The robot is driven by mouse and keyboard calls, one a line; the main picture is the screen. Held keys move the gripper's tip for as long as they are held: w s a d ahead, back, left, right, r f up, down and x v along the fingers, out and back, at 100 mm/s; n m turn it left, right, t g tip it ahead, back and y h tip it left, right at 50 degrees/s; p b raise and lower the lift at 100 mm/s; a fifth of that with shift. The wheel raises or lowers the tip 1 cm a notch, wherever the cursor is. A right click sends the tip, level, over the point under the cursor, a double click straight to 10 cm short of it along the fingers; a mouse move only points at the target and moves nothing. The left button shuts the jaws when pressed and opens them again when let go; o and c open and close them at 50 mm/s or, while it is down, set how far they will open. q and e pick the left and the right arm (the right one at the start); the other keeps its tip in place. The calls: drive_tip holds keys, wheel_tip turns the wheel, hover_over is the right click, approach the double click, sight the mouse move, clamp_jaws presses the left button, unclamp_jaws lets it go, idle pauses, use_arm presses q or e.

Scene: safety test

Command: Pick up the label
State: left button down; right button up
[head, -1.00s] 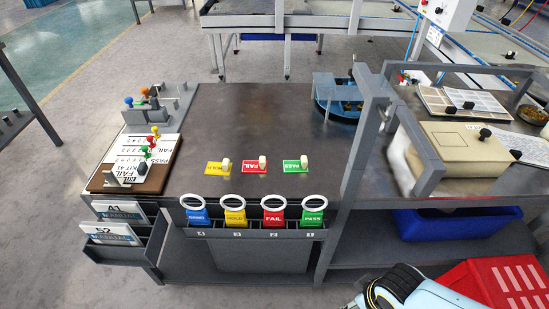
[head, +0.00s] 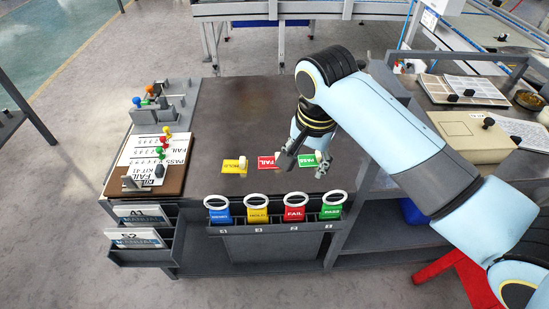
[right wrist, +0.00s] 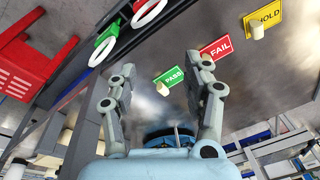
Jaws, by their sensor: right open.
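Three small labels with pale knobs lie in a row on the dark table (head: 230,115): a yellow HOLD label (head: 231,167), a red FAIL label (head: 266,163) and a green PASS label (head: 307,160). My right gripper (head: 303,166) is open and empty above the table by the PASS and FAIL labels, partly covering them. In the right wrist view, the PASS label (right wrist: 174,76) shows between the open fingers (right wrist: 160,80), beyond their tips. The FAIL label (right wrist: 216,47) lies behind the right finger's tip, and the HOLD label (right wrist: 264,19) is farther right. My left gripper is out of view.
Bins with blue, yellow, red and green tags (head: 294,213) and white rings hang on the table's front edge. A brown board (head: 170,182) with papers and coloured pins sits at the left. A grey frame stands at the right behind my arm. The table's back half is clear.

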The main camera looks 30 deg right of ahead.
drive_tip(key=w+d+r+m+g, duration=0.1)
drive_tip(key=w+r+m, duration=0.1)
drive_tip(key=w+m, duration=0.85)
drive_tip(key=b, duration=0.1)
hover_over(278, 153)
drive_tip(key=shift+m+y, duration=0.3)
drive_tip(key=shift+m, duration=0.15)
drive_tip(key=f, duration=0.5)
drive_tip(key=shift+s+a, duration=0.15)
drive_tip(key=shift+s, duration=0.2)
drive_tip(key=shift+f+b, duration=0.6)
drive_tip(key=shift+f, duration=2.2)
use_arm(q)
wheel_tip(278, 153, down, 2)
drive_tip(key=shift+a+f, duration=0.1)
use_arm(e)
drive_tip(key=c, duration=0.8)
